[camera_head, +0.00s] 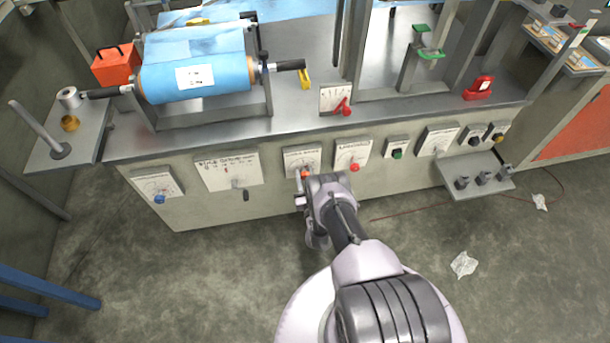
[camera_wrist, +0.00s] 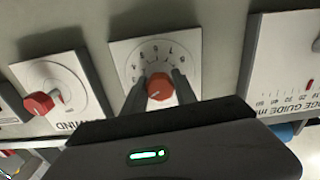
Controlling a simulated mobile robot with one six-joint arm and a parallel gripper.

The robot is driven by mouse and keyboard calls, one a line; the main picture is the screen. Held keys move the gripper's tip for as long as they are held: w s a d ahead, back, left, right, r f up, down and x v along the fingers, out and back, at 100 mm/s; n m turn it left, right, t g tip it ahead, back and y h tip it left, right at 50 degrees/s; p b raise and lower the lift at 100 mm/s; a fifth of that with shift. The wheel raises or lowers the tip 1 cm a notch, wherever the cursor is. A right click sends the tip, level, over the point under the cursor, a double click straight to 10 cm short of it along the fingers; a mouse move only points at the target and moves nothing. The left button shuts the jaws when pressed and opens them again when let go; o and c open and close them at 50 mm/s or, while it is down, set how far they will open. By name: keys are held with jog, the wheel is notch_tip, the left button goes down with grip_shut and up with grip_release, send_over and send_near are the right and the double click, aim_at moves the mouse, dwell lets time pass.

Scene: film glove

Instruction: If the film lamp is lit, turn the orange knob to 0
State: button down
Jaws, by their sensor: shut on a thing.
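The orange knob (camera_head: 306,173) sits on a white dial plate (camera_head: 301,157) on the front panel of the machine. In the wrist view the orange knob (camera_wrist: 159,86) lies between the two dark fingers of my gripper (camera_wrist: 159,94), which is shut on it. The plate around it carries numbers and tick marks. I cannot tell which number the knob points to. In the head view my gripper (camera_head: 303,180) reaches the panel from below and partly hides the knob. I cannot pick out a film lamp for sure; a small box with a green round part (camera_head: 397,154) is on the panel.
A red knob (camera_head: 355,167) is on the neighbouring plate; it also shows in the wrist view (camera_wrist: 40,103). The edge guide scale (camera_head: 227,171) is on the other side. A blue film roll (camera_head: 195,79) lies above. Crumpled paper (camera_head: 463,265) lies on the floor.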

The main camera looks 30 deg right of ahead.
jog(key=n+p, duration=0.1)
jog(key=n, duration=0.4)
jog(key=shift+w+r+n, duration=0.1)
jog(key=shift+n, duration=0.3)
jog(key=n, duration=0.6)
dwell(0.6)
jog(key=c, duration=1)
grip_release()
